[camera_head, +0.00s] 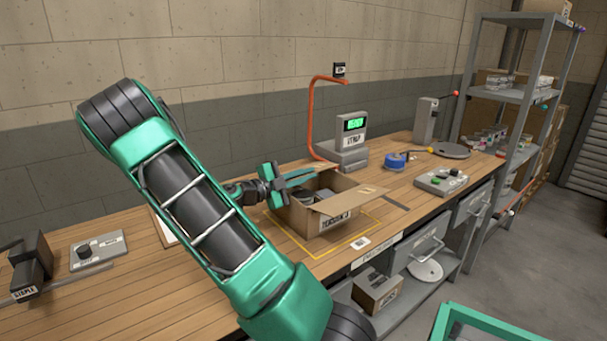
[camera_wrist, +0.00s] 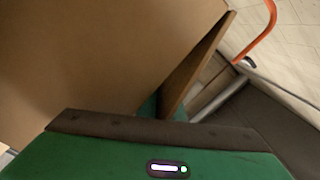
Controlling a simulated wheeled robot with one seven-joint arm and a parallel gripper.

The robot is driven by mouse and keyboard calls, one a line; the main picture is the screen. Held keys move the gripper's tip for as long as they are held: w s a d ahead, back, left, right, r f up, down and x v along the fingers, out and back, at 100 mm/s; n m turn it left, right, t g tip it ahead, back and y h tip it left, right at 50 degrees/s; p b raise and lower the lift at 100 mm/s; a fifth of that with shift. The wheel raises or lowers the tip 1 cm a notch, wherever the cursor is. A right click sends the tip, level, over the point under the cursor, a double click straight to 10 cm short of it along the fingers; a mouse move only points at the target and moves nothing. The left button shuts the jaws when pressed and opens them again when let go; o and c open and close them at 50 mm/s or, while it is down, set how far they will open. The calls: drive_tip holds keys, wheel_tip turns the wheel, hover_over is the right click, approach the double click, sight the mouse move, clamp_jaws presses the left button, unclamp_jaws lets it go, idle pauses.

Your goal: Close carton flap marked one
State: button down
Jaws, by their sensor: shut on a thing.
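The open cardboard carton (camera_head: 312,222) stands on the wooden bench inside a yellow outline, with a printed label on its front. Dark round cans show inside it. One flap (camera_head: 350,201) sticks out to the right, with a small pale mark I cannot read. My gripper (camera_head: 298,178) is at the carton's back left edge, shut on a carton flap. In the wrist view a broad brown cardboard panel (camera_wrist: 90,60) fills the left, and a thinner cardboard edge (camera_wrist: 199,62) slants up beside it. The fingertips are mostly hidden there, and no number one is readable.
A scale with a green display (camera_head: 354,125) and an orange curved pipe (camera_head: 312,110) stand behind the carton. Blue tape (camera_head: 395,160) and a control box (camera_head: 447,181) lie to the right. A metal shelf rack (camera_head: 510,95) stands beyond.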

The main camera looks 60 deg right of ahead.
drive_tip(key=shift+s+f, duration=0.1)
idle(0.3)
drive_tip(key=c, duration=2)
unclamp_jaws()
drive_tip(key=shift+a, duration=0.1)
